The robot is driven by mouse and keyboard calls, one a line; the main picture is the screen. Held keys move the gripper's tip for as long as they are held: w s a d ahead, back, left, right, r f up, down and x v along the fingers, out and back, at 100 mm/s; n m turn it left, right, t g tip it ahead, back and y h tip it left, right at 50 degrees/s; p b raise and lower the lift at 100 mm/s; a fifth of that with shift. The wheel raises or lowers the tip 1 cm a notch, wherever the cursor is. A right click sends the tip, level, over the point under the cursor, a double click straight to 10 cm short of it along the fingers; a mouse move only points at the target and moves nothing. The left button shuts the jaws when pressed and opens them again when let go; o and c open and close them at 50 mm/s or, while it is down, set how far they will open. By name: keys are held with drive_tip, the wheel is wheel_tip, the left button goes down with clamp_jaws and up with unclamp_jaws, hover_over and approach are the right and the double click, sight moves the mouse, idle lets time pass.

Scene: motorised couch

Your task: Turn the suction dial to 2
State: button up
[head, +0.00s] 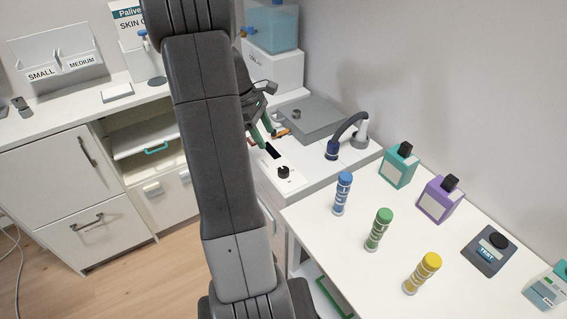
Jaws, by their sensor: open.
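A black dial (283,172) stands on a small white panel on the white counter, with a dark slot or display beside it. Its markings are too small to read, so I cannot tell its setting or whether it is the suction dial. My gripper (262,132), with green on its fingers, is just behind and above this panel, apart from the dial. It is open, and nothing shows between its fingers. My arm hides part of the counter to the left.
A white unit with a blue tank (272,28) stands at the back. Blue (343,193), green (379,230) and yellow (422,273) tubes stand on the right table.

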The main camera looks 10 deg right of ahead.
sight(283, 169)
drive_tip(key=x, duration=1.4)
drive_tip(key=shift+w, duration=0.1)
drive_tip(key=c, duration=1)
